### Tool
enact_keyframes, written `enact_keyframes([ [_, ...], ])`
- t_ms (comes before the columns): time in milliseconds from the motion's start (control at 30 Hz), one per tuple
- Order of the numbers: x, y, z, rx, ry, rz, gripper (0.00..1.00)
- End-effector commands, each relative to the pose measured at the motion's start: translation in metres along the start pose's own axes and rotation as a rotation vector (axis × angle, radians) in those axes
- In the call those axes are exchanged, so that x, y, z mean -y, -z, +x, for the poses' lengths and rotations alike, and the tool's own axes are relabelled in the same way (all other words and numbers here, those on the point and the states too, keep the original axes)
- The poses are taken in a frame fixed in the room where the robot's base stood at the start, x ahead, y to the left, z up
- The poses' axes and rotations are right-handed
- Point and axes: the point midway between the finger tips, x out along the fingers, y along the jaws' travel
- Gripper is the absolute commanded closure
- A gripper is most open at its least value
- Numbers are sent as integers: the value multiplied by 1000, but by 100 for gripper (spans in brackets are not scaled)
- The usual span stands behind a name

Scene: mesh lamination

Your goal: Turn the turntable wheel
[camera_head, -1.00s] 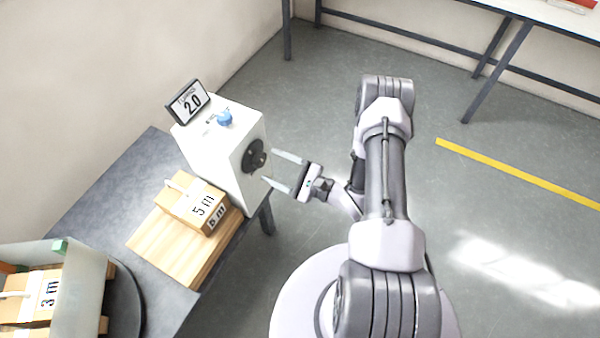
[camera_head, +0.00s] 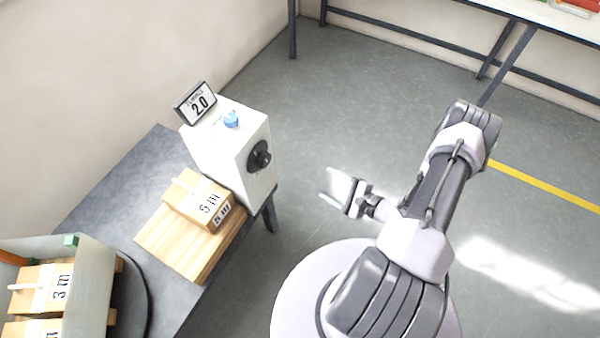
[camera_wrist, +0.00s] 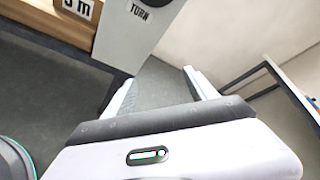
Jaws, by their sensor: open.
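A dark round turntable (camera_head: 135,300) sits at the lower left of the head view, partly cut off by the frame. It bears an upright pale panel (camera_head: 95,285) and boxes marked 3 m (camera_head: 40,290). A white machine (camera_head: 225,150) on the table has a black round knob (camera_head: 259,156) on its side. My gripper (camera_head: 332,188) is open and empty, out over the floor to the right of the machine, apart from the knob and turntable. In the wrist view its spread fingers (camera_wrist: 160,88) show, with the machine's side marked TURN (camera_wrist: 140,12) beyond.
A box marked 5 m (camera_head: 200,199) rests on a wooden board (camera_head: 175,240) on the grey table (camera_head: 110,190), between machine and turntable. A display reading 2.0 (camera_head: 197,103) stands on the machine. Another table (camera_head: 480,15) is at the upper right. The floor around my gripper is clear.

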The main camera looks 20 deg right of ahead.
Motion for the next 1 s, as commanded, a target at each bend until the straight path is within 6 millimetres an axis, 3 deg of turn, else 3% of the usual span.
enact_keyframes([
  [33, -5, 46, -5, -200, -82, -76, 34],
  [67, -14, 77, -15, -335, -163, -122, 34],
  [100, -28, 112, -36, -493, -294, -166, 34],
  [167, -55, 143, -77, -663, -524, -185, 34],
  [200, -74, 149, -106, -725, -689, -167, 34],
  [267, -102, 134, -143, -737, -925, -92, 34],
  [300, -118, 110, -160, -688, -1060, -18, 34],
  [367, -132, 60, -170, -542, -1200, 117, 34],
  [433, -127, -11, -156, -290, -1239, 278, 34],
  [500, -102, -79, -121, -8, -1125, 428, 34],
  [533, -91, -102, -104, 105, -1035, 497, 34],
  [600, -64, -127, -66, 301, -751, 654, 34],
  [700, -21, -116, -34, 404, -356, 765, 34],
  [800, 4, -94, -24, 407, -122, 792, 34],
  [900, 11, -88, -16, 402, -54, 794, 34],
  [1000, 12, -96, 3, 404, -57, 792, 34],
])
